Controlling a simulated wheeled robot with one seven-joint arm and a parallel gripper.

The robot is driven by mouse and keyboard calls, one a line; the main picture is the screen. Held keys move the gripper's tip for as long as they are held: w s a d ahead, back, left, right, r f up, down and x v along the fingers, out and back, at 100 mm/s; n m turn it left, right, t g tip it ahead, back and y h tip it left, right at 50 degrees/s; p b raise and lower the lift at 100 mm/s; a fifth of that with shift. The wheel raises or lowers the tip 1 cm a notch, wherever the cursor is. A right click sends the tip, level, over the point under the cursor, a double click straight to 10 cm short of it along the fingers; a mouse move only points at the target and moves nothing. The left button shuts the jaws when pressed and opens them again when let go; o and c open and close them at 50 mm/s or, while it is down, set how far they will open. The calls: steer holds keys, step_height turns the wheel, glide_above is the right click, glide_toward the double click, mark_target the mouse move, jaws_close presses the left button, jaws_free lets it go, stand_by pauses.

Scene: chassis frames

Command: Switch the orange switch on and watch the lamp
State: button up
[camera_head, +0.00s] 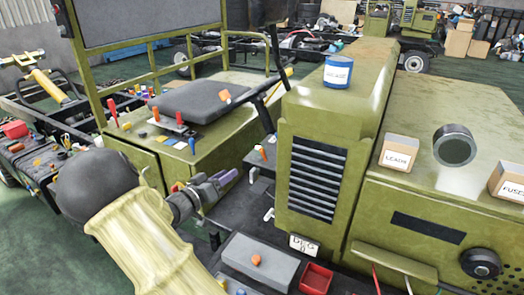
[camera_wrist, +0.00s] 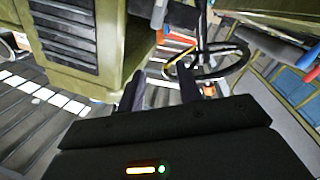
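My gripper (camera_head: 226,180) is in the middle of the head view, left of the grille. In the wrist view its two dark fingers (camera_wrist: 160,78) stand apart with nothing between them. Several small orange pieces show, and I cannot tell which is the switch. One orange knob (camera_head: 262,153) is at the grille's left side, just right of and above my gripper, apart from it. Another orange knob (camera_head: 256,260) is on a grey box (camera_head: 243,273) in front. A third orange piece (camera_head: 225,96) is by the seat. A dark round fitting (camera_head: 455,146), possibly a lamp, looks unlit.
The green vehicle's louvred grille (camera_head: 310,180) is close to the right of my gripper. A steering wheel (camera_wrist: 228,65) shows in the wrist view. A blue tin (camera_head: 338,72), labelled boxes (camera_head: 398,153) and a red tray (camera_head: 316,278) stand on the vehicle.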

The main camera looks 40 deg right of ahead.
mark_target(262, 151)
steer(key=d+p, duration=0.1)
steer(key=d, duration=0.4)
steer(key=w+d+p, duration=0.1)
steer(key=d, duration=0.5)
steer(key=w+d+p, duration=0.1)
steer(key=d+p, duration=0.1)
steer(key=d, duration=0.4)
steer(key=shift+d, duration=0.15)
steer(key=shift+c, duration=0.4)
jaws_close()
